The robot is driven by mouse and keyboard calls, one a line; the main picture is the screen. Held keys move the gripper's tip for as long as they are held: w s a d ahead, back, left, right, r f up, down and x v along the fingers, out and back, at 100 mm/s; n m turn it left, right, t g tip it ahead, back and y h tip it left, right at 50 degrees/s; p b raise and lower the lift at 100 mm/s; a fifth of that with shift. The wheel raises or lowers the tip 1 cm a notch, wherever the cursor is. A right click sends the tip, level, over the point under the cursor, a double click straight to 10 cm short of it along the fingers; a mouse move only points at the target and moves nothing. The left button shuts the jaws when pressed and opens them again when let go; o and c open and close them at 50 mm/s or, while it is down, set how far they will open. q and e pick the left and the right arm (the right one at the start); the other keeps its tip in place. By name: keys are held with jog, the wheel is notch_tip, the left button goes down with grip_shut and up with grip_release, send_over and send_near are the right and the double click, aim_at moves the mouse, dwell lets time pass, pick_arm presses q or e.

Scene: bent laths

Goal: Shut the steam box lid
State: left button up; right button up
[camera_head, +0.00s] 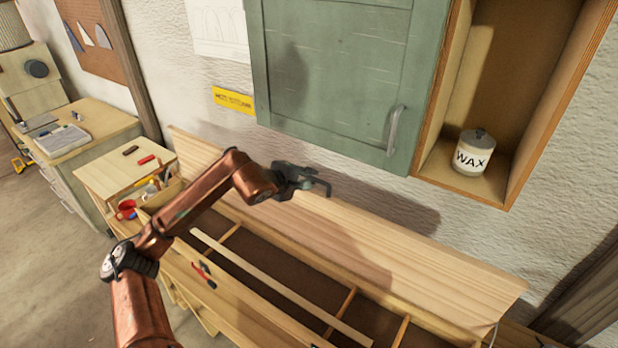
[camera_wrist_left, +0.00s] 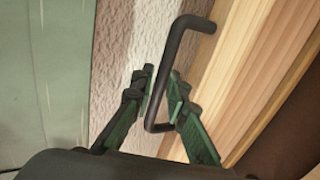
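The steam box (camera_head: 232,304) is a long wooden trough below the wall cabinet. Its pale wooden lid (camera_head: 400,250) stands open, tilted up along the back edge near the wall. My left gripper (camera_head: 312,183) is at the lid's upper edge, near its middle. In the left wrist view, a dark bent bar handle (camera_wrist_left: 188,46) stands out from the lid (camera_wrist_left: 250,75). The two green fingers (camera_wrist_left: 163,92) lie on either side of the bar, with a narrow gap showing, so the gripper is open around it. My right gripper is not in view.
A pale lath (camera_head: 275,285) lies inside the box over dividers. A green cabinet (camera_head: 335,75) with a grey handle hangs above, close to my left gripper; a wax jar (camera_head: 474,153) stands in the open shelf beside it. A small tool bench (camera_head: 120,175) is at left.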

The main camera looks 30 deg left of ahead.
pick_arm(q)
grip_shut()
jog(key=shift+s, duration=0.15)
jog(key=s+a+f, duration=0.1)
jog(key=s+f, duration=0.4)
jog(key=s, duration=0.8)
jog(key=s+a+f, duration=0.1)
jog(key=s+f, duration=0.5)
jog(key=s, duration=0.7)
jog(key=s+f, duration=0.3)
jog(key=f, duration=0.7)
jog(key=s+f, duration=0.4)
jog(key=f, duration=0.6)
jog(key=shift+a, duration=0.3)
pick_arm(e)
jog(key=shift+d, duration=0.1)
pick_arm(q)
jog(key=shift+s, duration=0.1)
